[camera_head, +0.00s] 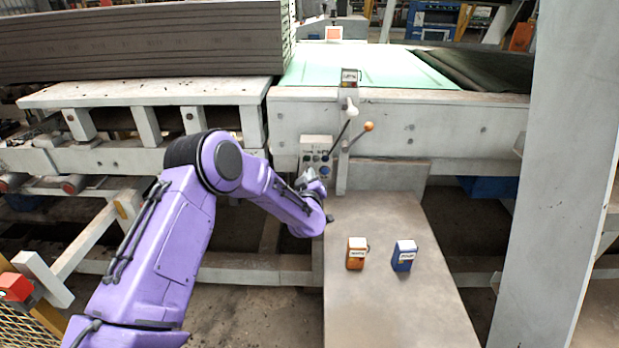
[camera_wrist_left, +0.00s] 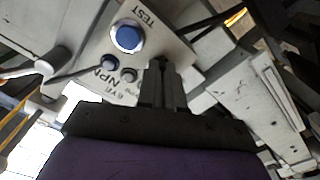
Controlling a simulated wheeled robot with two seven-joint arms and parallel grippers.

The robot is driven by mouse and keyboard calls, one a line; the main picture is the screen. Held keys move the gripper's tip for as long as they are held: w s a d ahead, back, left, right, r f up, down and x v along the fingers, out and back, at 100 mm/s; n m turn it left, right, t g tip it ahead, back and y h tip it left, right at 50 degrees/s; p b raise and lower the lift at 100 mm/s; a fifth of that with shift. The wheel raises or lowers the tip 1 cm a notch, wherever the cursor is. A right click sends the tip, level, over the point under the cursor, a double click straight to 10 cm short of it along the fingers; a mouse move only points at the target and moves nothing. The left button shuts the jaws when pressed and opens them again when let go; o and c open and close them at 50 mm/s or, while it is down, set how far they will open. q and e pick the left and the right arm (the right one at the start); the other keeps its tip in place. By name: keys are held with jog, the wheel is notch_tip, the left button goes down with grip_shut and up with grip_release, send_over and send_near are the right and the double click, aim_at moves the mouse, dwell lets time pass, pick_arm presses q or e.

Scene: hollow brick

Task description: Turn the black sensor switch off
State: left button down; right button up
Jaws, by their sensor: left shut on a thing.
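The control panel (camera_head: 316,143) is a pale plate on the machine front. In the left wrist view, the panel (camera_wrist_left: 98,40) carries a blue TEST button (camera_wrist_left: 127,37) and two small dark knobs (camera_wrist_left: 118,69) beside the NPN lettering. My left gripper (camera_head: 311,176) is at the panel's lower edge; its fingers also show in the left wrist view (camera_wrist_left: 162,66). They are shut on a small dark part at the panel, which appears to be the black sensor switch (camera_wrist_left: 160,62), mostly hidden between the fingertips. Its setting cannot be read. My right gripper is not in view.
An orange box (camera_head: 357,253) and a blue box (camera_head: 404,256) stand on the grey table (camera_head: 400,305). A lever with an orange ball (camera_head: 369,127) rises right of the panel. A grey pillar (camera_head: 565,180) stands at the right. The table's front is clear.

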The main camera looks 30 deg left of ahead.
pick_arm(q)
jog(key=c, duration=1.3)
grip_release()
jog(key=shift+r, duration=0.25)
jog(key=shift+f, duration=0.15)
jog(key=b+v, duration=0.1)
jog(key=v, duration=0.9)
jog(key=shift+s, duration=0.15)
